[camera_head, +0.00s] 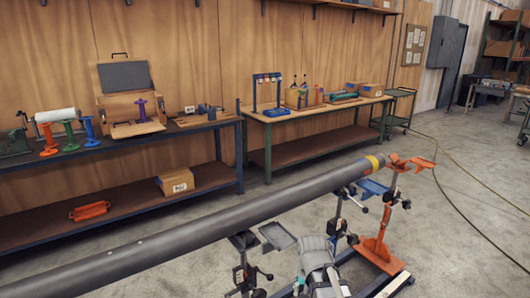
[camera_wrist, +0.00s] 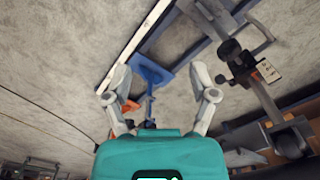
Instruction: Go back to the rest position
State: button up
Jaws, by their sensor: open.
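In the wrist view my gripper (camera_wrist: 160,76) has its two pale fingers spread wide apart. Nothing is held between them. Beyond them show a blue support (camera_wrist: 150,77) and a small orange part, both apart from the fingers as far as I can tell. In the head view a long grey pipe (camera_head: 205,229) runs from the lower left to the middle right. My arm's grey links show at the bottom middle; the fingers cannot be made out there.
Dark stands (camera_head: 243,268) and a blue support (camera_head: 371,187) are close around my arm, under the pipe. A floor frame (camera_head: 393,284) lies at lower right. Workbenches (camera_head: 205,124) with tools line the wall. A hose (camera_head: 460,208) crosses the otherwise open floor at right.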

jog(key=s+d+r+n+p, duration=0.2)
jog(key=s+d+r+n, duration=0.1)
jog(key=s+d, duration=0.1)
jog(key=shift+r+p, duration=0.25)
jog(key=shift+p, duration=0.05)
